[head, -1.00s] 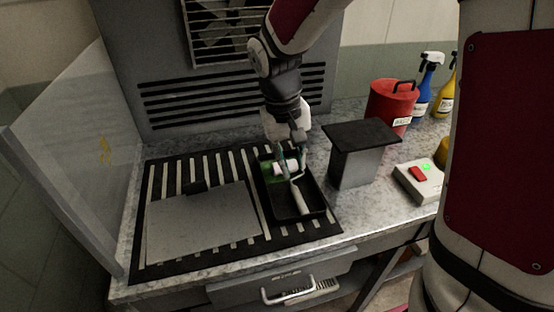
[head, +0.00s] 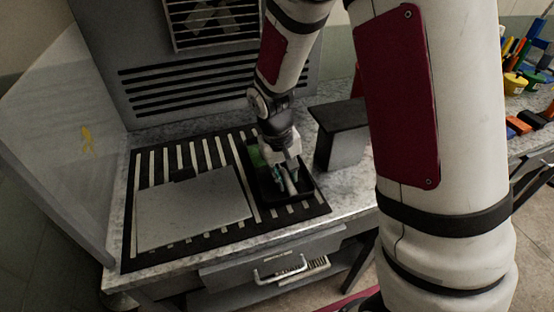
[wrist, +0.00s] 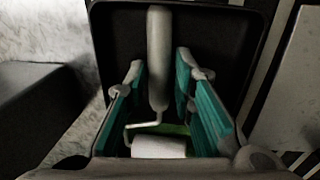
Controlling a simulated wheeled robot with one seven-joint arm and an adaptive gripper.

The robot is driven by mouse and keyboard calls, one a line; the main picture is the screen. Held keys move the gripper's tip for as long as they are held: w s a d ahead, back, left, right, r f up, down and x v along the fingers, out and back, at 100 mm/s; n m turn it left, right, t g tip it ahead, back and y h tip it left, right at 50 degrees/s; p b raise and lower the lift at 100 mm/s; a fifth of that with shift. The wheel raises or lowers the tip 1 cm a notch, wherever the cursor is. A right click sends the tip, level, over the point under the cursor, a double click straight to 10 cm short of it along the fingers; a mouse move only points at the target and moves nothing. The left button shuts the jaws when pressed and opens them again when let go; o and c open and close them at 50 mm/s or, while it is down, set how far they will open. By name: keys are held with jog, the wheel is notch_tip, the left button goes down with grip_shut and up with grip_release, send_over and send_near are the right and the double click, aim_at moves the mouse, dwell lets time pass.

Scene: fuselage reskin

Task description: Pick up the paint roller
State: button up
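The paint roller lies in a black tray (head: 264,190). In the wrist view its grey handle (wrist: 158,60) runs up the middle and its white roller sleeve (wrist: 158,147) is at the bottom. A bent wire frame joins them, and a bit of green shows in the tray. My gripper (wrist: 160,85) is open, with a teal-padded finger on each side of the handle and a gap to both. In the head view my gripper (head: 287,182) is down at the tray and hides most of the roller.
A grey panel (head: 192,208) lies on the slatted black grate (head: 150,165) left of the tray. A grey box with a dark top (head: 341,118) stands close on the right. A clear screen (head: 60,130) borders the left, and a vented wall (head: 110,40) the back.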

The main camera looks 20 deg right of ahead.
grip_shut()
jog(key=shift+r, duration=0.1)
